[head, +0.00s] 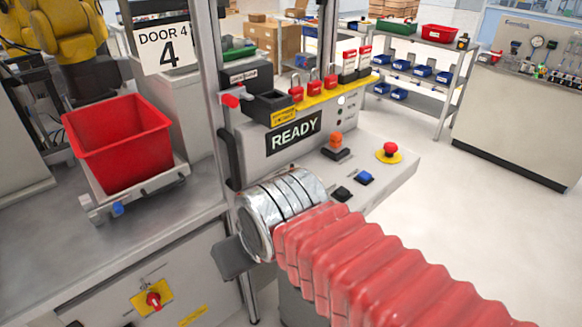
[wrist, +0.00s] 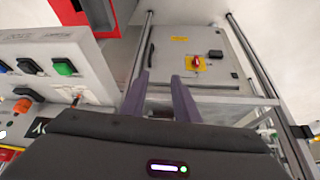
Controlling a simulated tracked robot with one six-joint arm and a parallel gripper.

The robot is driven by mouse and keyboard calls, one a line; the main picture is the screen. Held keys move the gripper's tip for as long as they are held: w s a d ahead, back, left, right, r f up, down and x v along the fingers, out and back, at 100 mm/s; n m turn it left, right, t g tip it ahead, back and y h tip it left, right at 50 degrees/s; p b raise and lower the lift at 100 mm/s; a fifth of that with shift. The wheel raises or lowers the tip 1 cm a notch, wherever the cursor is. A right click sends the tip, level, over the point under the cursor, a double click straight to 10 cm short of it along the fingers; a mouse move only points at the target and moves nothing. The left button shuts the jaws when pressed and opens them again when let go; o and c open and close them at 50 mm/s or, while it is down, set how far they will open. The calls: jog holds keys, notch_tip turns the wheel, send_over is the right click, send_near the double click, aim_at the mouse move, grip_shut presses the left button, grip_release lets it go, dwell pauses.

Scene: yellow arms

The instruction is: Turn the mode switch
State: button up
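A red rotary switch (head: 153,300) on a yellow plate is on the lower cabinet front at the bottom left of the head view. It also shows in the wrist view (wrist: 196,63), upper right of centre. An orange knob (head: 336,140) on a black base stands on the console, at left in the wrist view (wrist: 22,107). I cannot read which one is labelled as the mode switch. My gripper (wrist: 160,76) is open, its two purple fingers apart with nothing between them. The rotary switch appears beyond the fingertips, apart from them. My arm hides part of the console.
The console has a READY sign (head: 294,133), a red emergency button (head: 390,150), a blue button (head: 364,178) and a shelf with red padlocks (head: 331,82). A red bin (head: 118,143) sits on the bench at left. The floor at right is clear.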

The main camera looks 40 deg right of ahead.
jog(key=w+d+r+m+h, duration=0.2)
jog(key=w+d+r+m, duration=0.2)
jog(key=w+d+r, duration=0.45)
jog(key=r+m+g, duration=0.1)
jog(key=m+g, duration=0.1)
jog(key=m, duration=0.1)
send_over(291, 170)
jog(key=s+a, duration=0.3)
jog(key=s, duration=0.2)
jog(key=shift+w+a+h, duration=0.1)
jog(key=shift+a+h, duration=0.05)
jog(key=shift+h, duration=0.15)
jog(key=shift+f, duration=0.1)
jog(key=x, duration=1.3)
jog(key=shift+w+f, duration=0.1)
jog(key=shift+f, duration=0.15)
grip_shut()
